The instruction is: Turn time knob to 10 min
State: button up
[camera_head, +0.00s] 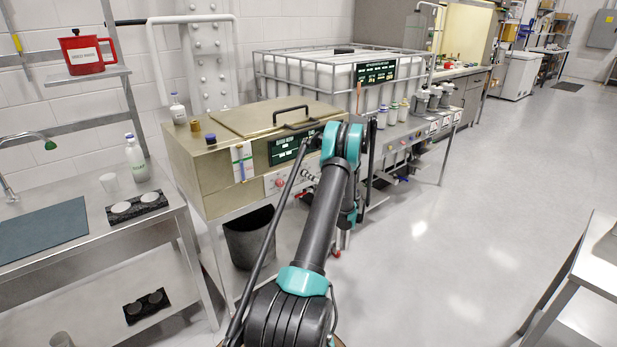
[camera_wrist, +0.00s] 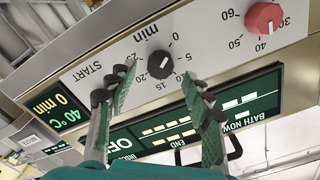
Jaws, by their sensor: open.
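The time knob (camera_wrist: 161,64) is black with a white pointer line, on a white panel that appears upside down in the wrist view. Its dial is marked "min", with numbers from 0 to 25 and "START" beside it. The pointer slants to the upper right of the picture, towards the 0 and 5 side. A small display (camera_wrist: 60,107) reads 0 min and 40 °C. My gripper (camera_wrist: 159,72) is open, its fingers on either side of the knob, with visible gaps. In the head view my arm largely hides the gripper and knob.
A red knob (camera_wrist: 263,18) with a temperature-like scale sits on the same panel. A dark screen (camera_wrist: 190,125) with "BATH NOW" and "OFF" is beside the panel. The brass-coloured bath (camera_head: 195,165) stands on a metal frame, with a dark bin (camera_head: 250,240) below.

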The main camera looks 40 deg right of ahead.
jog(key=shift+w, duration=1.3)
jog(key=shift+a, duration=0.1)
jog(key=shift+c, duration=0.3)
jog(key=c, duration=1.1)
jog(key=shift+m, duration=0.4)
jog(key=shift+f+m, duration=0.15)
jog(key=shift+m, duration=9.35)
